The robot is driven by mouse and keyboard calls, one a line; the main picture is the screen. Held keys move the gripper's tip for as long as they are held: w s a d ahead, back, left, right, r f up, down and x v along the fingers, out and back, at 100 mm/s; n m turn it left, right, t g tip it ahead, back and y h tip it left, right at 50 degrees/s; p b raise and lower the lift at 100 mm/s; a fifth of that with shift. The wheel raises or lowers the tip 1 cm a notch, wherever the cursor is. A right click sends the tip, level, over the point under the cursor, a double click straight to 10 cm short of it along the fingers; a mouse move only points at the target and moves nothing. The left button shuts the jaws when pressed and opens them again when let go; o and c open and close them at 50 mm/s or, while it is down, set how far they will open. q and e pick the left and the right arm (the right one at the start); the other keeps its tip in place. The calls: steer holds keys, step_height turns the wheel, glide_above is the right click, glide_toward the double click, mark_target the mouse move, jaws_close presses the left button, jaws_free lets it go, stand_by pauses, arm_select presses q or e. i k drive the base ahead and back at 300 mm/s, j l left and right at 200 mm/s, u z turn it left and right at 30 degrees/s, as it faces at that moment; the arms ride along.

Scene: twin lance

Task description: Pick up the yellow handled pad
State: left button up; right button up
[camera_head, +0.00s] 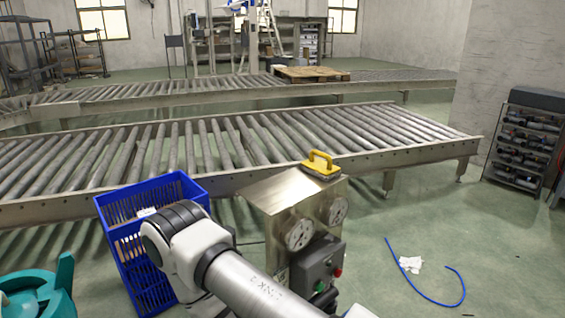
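The yellow handled pad (320,165) lies on the right part of the metal top of a box-shaped machine (285,192), in the middle of the head view. Its arched yellow handle points up, and a thin dark layer shows under its body. Nothing touches the handle. Neither of my grippers is in view. One of my arm links crosses the lower middle, in front of the machine's lower left part.
A blue crate (112,205) stands left of the machine, partly behind my arm. Roller conveyors (230,145) run behind. A teal object (40,292) is at lower left. A blue hose (425,295) and white paper (410,265) lie on the floor at right. A rack (525,140) stands far right.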

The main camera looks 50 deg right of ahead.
mark_target(326, 171)
steer(key=z, duration=1.95)
steer(key=i+l, duration=0.2)
steer(key=l, duration=0.15)
steer(key=i+l, duration=0.2)
steer(key=l, duration=0.15)
steer(key=i+l+z, duration=0.1)
steer(key=l, duration=0.25)
steer(key=i, duration=0.1)
